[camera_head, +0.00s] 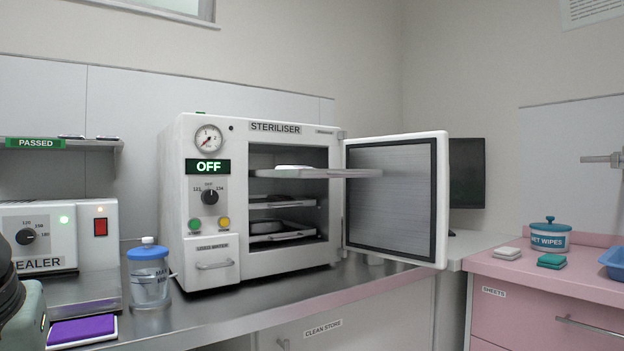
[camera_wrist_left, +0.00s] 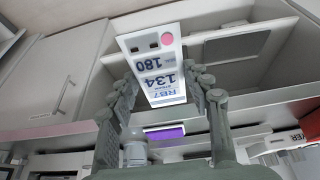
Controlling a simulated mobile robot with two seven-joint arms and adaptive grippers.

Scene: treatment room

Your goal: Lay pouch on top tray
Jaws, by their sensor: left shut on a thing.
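The pouch (camera_wrist_left: 158,68) is a white printed packet with a pink dot, two small dark squares and the figures 134 and 180. My left gripper (camera_wrist_left: 166,88) is shut on it in the left wrist view, with a finger on each side. In the head view, part of my left arm shows at the lower left edge; the fingertips and pouch are out of that frame. The top tray (camera_head: 352,173) sticks out of the open steriliser (camera_head: 262,128), with a flat pale item (camera_head: 295,168) on it. My right gripper is in neither view.
The steriliser door (camera_head: 395,198) stands open to the right, beside the tray. Two lower shelves (camera_head: 275,238) hold trays. A blue-lidded jar (camera_head: 149,272), a purple pad (camera_head: 82,329) and a sealer (camera_head: 75,240) stand left. The steel counter in front of the steriliser is mostly clear.

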